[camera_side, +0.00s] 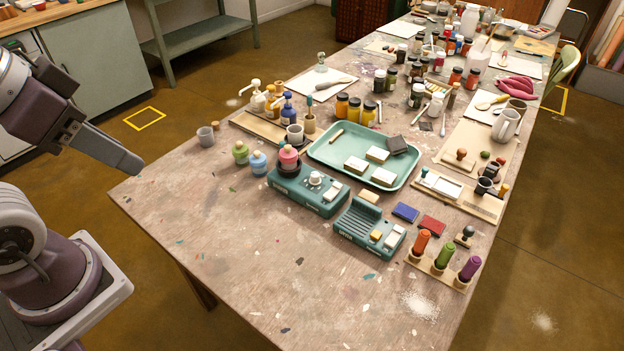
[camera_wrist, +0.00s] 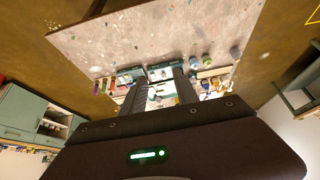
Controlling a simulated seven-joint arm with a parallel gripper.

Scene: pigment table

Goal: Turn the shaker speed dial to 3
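The shaker is a teal box (camera_side: 310,197) on the near half of the table in the side view. Its pale round dial (camera_side: 315,178) is on top, beside a dark holder carrying a pink-capped pot (camera_side: 289,157). The dial's marks are too small to read. My gripper (camera_side: 128,160) hangs in the air at the left, beyond the table's left edge and well apart from the shaker. In the wrist view my gripper (camera_wrist: 158,80) has its two fingers apart with nothing held between them. Teal boxes show small beyond the fingertips there, and I cannot make out the dial.
A second teal device (camera_side: 368,232) stands right of the shaker. A teal tray (camera_side: 333,155) with pale blocks lies behind. Green (camera_side: 240,152) and blue (camera_side: 258,162) pots stand left of the shaker. A stamp rack (camera_side: 440,270) is at the right. The table's near left is clear.

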